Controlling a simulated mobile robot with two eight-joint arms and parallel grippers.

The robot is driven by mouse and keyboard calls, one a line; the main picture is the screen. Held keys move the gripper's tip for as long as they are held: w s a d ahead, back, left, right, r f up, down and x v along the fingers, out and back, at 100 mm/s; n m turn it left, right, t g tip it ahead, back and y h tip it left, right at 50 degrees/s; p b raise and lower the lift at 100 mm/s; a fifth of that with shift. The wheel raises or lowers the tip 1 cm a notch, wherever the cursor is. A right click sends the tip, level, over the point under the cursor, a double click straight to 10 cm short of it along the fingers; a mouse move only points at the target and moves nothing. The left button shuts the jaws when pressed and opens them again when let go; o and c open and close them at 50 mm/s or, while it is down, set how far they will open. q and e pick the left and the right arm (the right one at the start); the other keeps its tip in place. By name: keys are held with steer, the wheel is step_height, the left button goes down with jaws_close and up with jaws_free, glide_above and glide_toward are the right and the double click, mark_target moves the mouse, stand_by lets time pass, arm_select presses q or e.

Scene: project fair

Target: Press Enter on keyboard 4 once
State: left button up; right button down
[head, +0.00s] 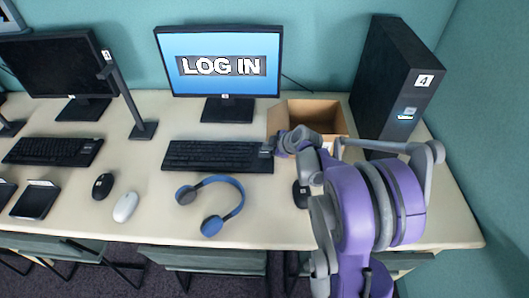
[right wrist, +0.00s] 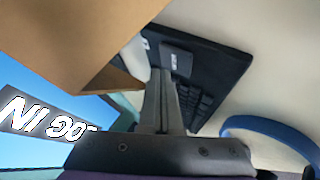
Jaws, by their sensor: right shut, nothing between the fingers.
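A black keyboard (head: 215,157) lies on the desk in front of the monitor (head: 222,60) that reads LOG IN. My right gripper (head: 268,149) is shut and empty, with its tips over the right end of this keyboard. The right wrist view shows the shut fingers (right wrist: 160,78) close over the same keyboard (right wrist: 210,62), beside a small labelled patch on it. I cannot tell whether the tips touch a key. The Enter key is not clear to make out, partly hidden by the fingers. My left gripper is not in view.
An open cardboard box (head: 318,117) stands close behind my right gripper; it fills much of the wrist view (right wrist: 90,35). A black computer tower (head: 395,80) marked 4 stands at right. Blue headphones (head: 212,227), a black mouse (head: 301,196) and a white mouse (head: 126,207) lie in front.

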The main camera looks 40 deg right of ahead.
mark_target(267, 154)
stand_by(0.5)
steer(key=shift+f, duration=0.45)
steer(key=shift+f+b, duration=0.35)
stand_by(0.5)
steer(key=shift+r+p, duration=0.7)
steer(key=shift+r, duration=0.1)
step_height(267, 154, up, 5)
steer(key=p, duration=0.4)
steer(key=shift+r, duration=0.1)
stand_by(0.4)
